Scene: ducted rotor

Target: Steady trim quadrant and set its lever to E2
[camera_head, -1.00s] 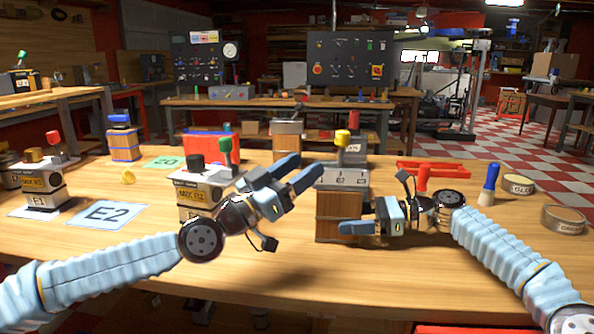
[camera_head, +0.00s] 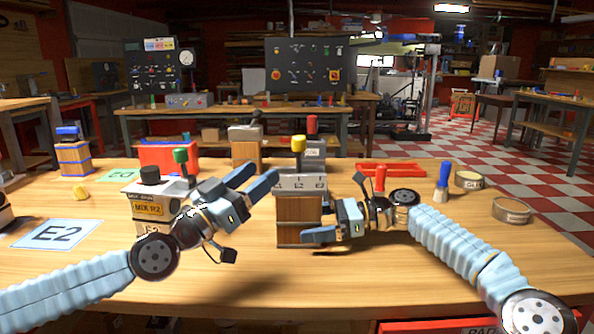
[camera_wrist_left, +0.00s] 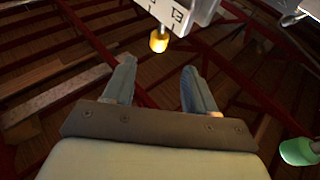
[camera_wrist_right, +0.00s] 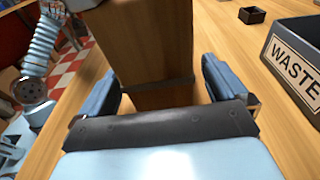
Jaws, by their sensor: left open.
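The trim quadrant (camera_head: 298,222) is a wooden block with a grey top, its labels partly legible, standing upright on the table. Its lever (camera_head: 298,145) has a yellow knob and stands up from the top, near the middle. My left gripper (camera_head: 262,178) is open and empty just left of the quadrant's top. In the left wrist view the yellow knob (camera_wrist_left: 158,42) is beyond the fingertips, outside the jaws. My right gripper (camera_head: 318,232) is low at the quadrant's right. In the right wrist view its fingers (camera_wrist_right: 160,90) are spread either side of the wooden block (camera_wrist_right: 150,40), seemingly with small gaps.
An E2 card (camera_head: 57,234) lies at the left. A similar box with a green-knobbed lever (camera_head: 181,157) stands behind my left gripper. A waste bin (camera_wrist_right: 298,60) is near my right gripper.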

